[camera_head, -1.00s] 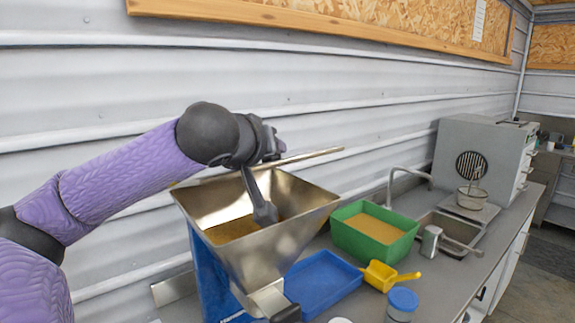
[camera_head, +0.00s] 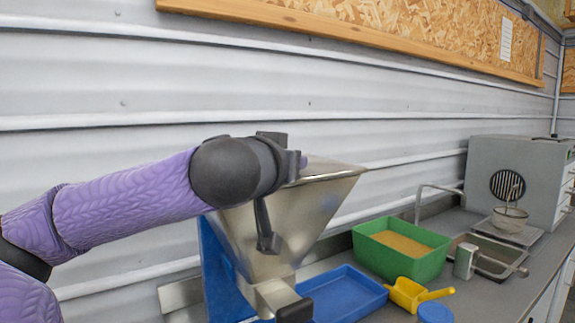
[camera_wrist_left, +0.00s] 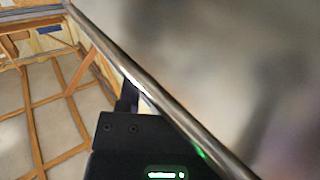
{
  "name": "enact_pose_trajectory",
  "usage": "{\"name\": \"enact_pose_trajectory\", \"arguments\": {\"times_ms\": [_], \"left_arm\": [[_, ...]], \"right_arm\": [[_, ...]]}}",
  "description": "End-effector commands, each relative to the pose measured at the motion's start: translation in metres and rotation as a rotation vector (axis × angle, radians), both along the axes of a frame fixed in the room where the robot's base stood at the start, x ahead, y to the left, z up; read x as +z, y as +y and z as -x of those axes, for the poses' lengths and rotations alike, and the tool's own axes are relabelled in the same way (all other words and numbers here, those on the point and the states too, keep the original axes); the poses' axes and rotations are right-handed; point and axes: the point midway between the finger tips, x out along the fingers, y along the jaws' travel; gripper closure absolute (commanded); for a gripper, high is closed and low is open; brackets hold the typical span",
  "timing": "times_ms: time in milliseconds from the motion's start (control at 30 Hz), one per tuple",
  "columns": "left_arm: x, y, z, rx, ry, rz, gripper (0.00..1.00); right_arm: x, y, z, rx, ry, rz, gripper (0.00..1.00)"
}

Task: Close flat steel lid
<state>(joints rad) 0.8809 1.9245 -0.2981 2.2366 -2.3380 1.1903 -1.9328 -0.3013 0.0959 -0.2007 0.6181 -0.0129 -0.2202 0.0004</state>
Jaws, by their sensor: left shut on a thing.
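The flat steel lid (camera_head: 332,168) is a thin metal sheet lying close to level over the top of the steel hopper (camera_head: 308,222). My left gripper (camera_head: 276,192) is shut on the lid's near edge, with a dark finger hanging in front of the hopper's wall. The wrist and gripper hide much of the lid, and I cannot tell if the lid touches the rim all round. In the left wrist view the lid's metal edge (camera_wrist_left: 150,88) runs diagonally past the dark gripper (camera_wrist_left: 135,115). My right gripper is not in view.
The hopper stands on a blue support (camera_head: 218,275) at the counter's left. A blue tray (camera_head: 345,293), green bin (camera_head: 402,250) of tan material, yellow scoop (camera_head: 412,294) and sink (camera_head: 490,262) lie to the right. The corrugated wall (camera_head: 80,110) is close behind.

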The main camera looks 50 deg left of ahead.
Motion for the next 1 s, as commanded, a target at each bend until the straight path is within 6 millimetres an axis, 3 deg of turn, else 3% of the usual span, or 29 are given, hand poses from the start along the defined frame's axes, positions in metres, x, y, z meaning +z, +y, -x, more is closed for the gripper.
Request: {"name": "enact_pose_trajectory", "arguments": {"times_ms": [200, 233, 400, 700, 1000], "left_arm": [[-0.005, -0.001, -0.001, -0.002, 0.016, 0.005, 1.0], [-0.005, -0.001, -0.001, -0.003, 0.016, 0.005, 0.5], [-0.004, -0.001, -0.001, -0.002, 0.013, 0.004, 0.19], [-0.002, -0.003, 0.003, -0.001, 0.007, 0.001, 0.19], [0.006, -0.042, 0.062, 0.001, 0.006, -0.001, 0.19]], "right_arm": [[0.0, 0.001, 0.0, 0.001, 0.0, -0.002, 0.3], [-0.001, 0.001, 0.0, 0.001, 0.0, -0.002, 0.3], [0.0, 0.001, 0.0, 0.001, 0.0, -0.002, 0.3], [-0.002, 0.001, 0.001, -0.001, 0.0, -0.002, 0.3], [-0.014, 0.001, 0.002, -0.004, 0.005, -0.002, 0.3]]}}
